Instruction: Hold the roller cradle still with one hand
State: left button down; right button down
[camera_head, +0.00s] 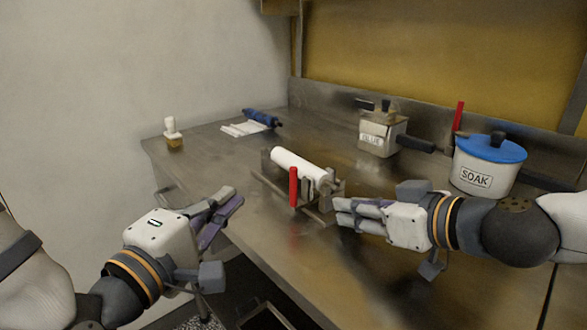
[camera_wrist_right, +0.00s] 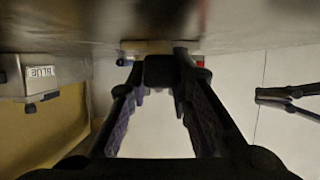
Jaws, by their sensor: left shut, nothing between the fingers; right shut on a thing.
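The roller cradle (camera_head: 323,189) is a low grey metal frame near the front edge of the bench in the head view. A white roller (camera_head: 297,165) lies across it, and a red upright handle (camera_head: 293,187) stands at its front side. My right gripper (camera_head: 338,210) is shut on the cradle's right end; the fingers partly hide the grip. In the right wrist view its fingers (camera_wrist_right: 160,75) close around a dark part. My left gripper (camera_head: 238,200) is shut and empty, left of the cradle and apart from it, by the bench edge.
A blue-lidded pot marked SOAK (camera_head: 472,179) and a box marked BLUE (camera_head: 370,140) stand behind my right arm. A blue roller (camera_head: 262,118) on white cloth and a small white-handled item (camera_head: 172,130) sit at the back left. Bench left of the cradle is clear.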

jog(key=c, duration=1.4)
grip_release()
jog(key=shift+o, duration=0.2)
